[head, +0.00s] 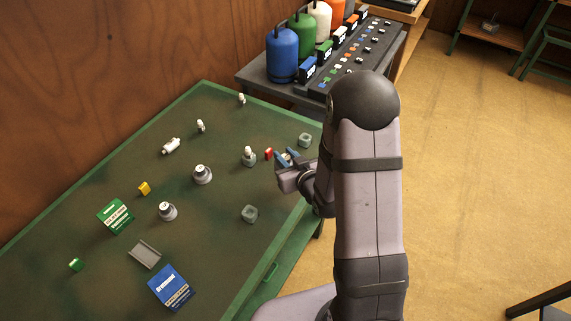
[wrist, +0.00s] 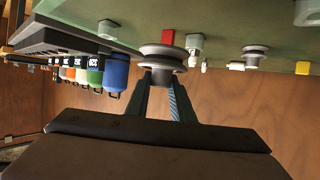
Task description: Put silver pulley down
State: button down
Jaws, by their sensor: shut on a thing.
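My gripper (head: 286,158) is low over the right edge of the green table in the head view. In the wrist view its two fingers (wrist: 163,98) are shut on a silver pulley (wrist: 163,60), a grooved grey wheel. The picture there is upside down, with the table at the top. I cannot tell whether the pulley touches the table. In the head view the held pulley is mostly hidden by the gripper. Two similar grey wheel-like parts, one (head: 202,175) and another (head: 167,212), stand on the table to the left.
A small red block (head: 268,153) and a white-topped grey part (head: 248,157) are close left of my gripper. Grey blocks stand behind (head: 305,140) and in front (head: 249,214). Gas bottles (head: 282,54) stand beyond.

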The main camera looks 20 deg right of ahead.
jog(key=shift+r, duration=1.15)
jog(key=w+d+r+m+h+b, duration=0.25)
jog(key=w+m+h+b, duration=0.35)
jog(key=w, duration=1)
jog(key=w+a+f+h+b, duration=0.15)
jog(key=a+b, duration=0.25)
jog(key=a, duration=0.4)
jog(key=w+a+f+y+b, duration=0.1)
jog(key=w+a+b, duration=0.25)
jog(key=a, duration=0.55)
jog(key=shift+g+h, duration=0.25)
jog(key=shift+g, duration=0.05)
jog(key=shift+s+d+f+b, duration=0.15)
jog(key=shift+f+b, duration=0.15)
jog(key=shift+f, duration=1.3)
jog(key=shift+s+f+b, duration=0.2)
jog(key=shift+f+b, duration=0.15)
jog(key=shift+f, duration=1.25)
jog(key=shift+s+d+f+b, duration=0.15)
jog(key=shift+f+b, duration=0.15)
jog(key=shift+f, duration=1.3)
jog(key=shift+f, duration=0.1)
jog(key=c, duration=1.5)
grip_release()
jog(key=shift+c, duration=0.2)
